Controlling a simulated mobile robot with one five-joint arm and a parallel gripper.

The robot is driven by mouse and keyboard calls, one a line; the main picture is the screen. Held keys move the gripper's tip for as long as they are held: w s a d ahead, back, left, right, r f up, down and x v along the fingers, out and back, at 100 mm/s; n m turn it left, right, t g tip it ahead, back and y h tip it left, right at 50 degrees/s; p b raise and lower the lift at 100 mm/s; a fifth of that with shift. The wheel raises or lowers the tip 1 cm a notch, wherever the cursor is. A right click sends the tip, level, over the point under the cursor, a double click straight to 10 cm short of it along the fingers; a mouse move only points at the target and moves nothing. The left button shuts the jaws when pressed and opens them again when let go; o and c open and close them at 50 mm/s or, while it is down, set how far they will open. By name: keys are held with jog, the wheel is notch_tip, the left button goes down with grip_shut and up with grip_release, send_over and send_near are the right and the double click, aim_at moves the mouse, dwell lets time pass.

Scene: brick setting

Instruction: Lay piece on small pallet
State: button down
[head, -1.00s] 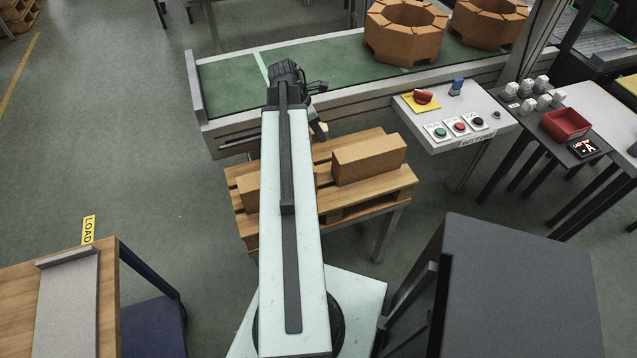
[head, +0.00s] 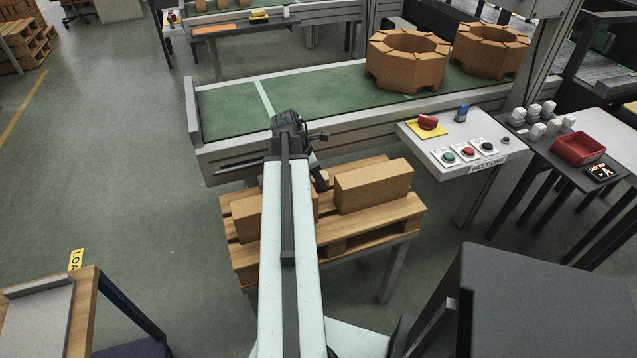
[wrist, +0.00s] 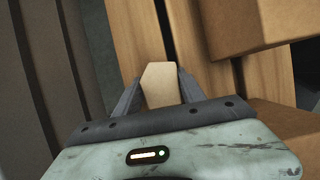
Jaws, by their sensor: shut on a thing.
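My gripper (wrist: 160,88) is shut on a small pale tan piece (wrist: 160,82), which shows between the two dark fingers in the wrist view. The small pallet is made of wooden slats (wrist: 205,55) with dark gaps, and it lies below the piece in that view. I cannot tell whether the piece touches the slats. In the head view the pallet (head: 340,242) stands on a grey stand, and my arm covers its middle. The held piece is hidden there.
Two brown blocks lie on the pallet, one at right (head: 374,187) and one at left (head: 247,217), partly behind my arm. A green conveyor (head: 330,97) with two octagonal brick rings runs behind. A button console (head: 470,140) stands at right, a dark grey table (head: 555,300) at front right.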

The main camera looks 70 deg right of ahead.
jog(key=shift+f, duration=0.1)
jog(key=c, duration=0.7)
grip_release()
jog(key=shift+r+p, duration=0.35)
jog(key=shift+r, duration=0.2)
jog(key=p+v, duration=1)
jog(key=v, duration=0.1)
jog(key=shift+w+a, duration=0.15)
